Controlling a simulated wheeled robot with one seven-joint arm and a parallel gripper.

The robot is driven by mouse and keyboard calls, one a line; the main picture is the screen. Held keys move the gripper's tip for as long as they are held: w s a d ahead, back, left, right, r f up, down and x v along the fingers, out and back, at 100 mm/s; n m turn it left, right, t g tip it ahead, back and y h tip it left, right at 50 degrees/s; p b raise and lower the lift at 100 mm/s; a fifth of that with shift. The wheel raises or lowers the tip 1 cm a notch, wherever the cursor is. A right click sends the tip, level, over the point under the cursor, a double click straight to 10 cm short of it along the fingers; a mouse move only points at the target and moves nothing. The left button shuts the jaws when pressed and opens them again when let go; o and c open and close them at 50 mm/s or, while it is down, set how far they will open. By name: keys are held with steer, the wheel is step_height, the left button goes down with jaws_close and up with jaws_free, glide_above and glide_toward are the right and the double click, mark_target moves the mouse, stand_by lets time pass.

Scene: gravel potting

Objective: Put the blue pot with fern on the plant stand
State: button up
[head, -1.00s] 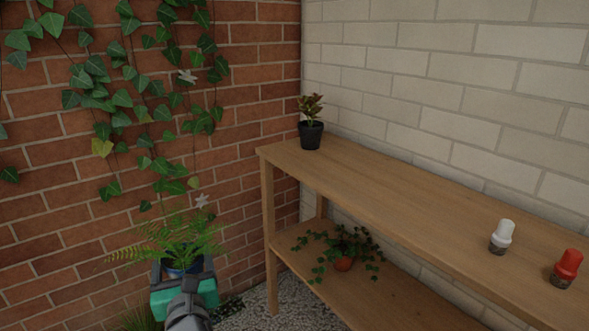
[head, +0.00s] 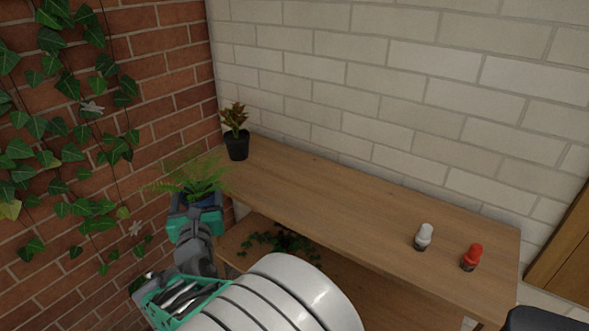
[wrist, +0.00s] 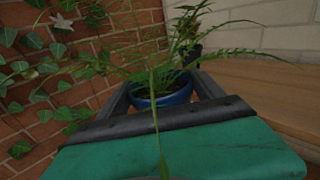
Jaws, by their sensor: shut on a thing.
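The blue pot with fern (head: 203,202) is held in my gripper (head: 196,205), beside the left end of the wooden plant stand (head: 330,206). In the wrist view the blue pot (wrist: 163,97) sits between my gripper's two fingers (wrist: 165,92), its fronds spreading above and in front of it. In the head view, my gripper and the fern partly cover the stand's left edge. I cannot tell whether the pot is over the stand's top or just outside it.
A black pot with a reddish plant (head: 237,146) stands on the top's far left corner. A white-capped bottle (head: 423,237) and a red-capped bottle (head: 471,257) stand near the right end. The top between is clear. Ivy (head: 60,140) hangs on the brick wall.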

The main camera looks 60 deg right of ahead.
steer(key=s+d+r+m+g+h+p, duration=0.2)
steer(key=s+d+r+m+g+p, duration=0.3)
steer(key=s+d, duration=0.55)
steer(key=s+d+r+m+g+h+p, duration=0.15)
steer(key=s+d+r+g+p, duration=0.4)
steer(key=s, duration=0.75)
steer(key=shift+t, duration=0.95)
steer(key=w+d+f+b, duration=0.1)
steer(key=w+d+f, duration=0.2)
steer(key=f, duration=0.1)
steer(key=w+d+f+b, duration=0.1)
steer(key=w+d+f, duration=0.2)
steer(key=d+f, duration=0.1)
steer(key=w+d+f+b, duration=0.1)
steer(key=w+d+f, duration=0.2)
steer(key=w+f, duration=0.1)
steer(key=shift+d+b, duration=0.25)
steer(key=shift+b, duration=0.05)
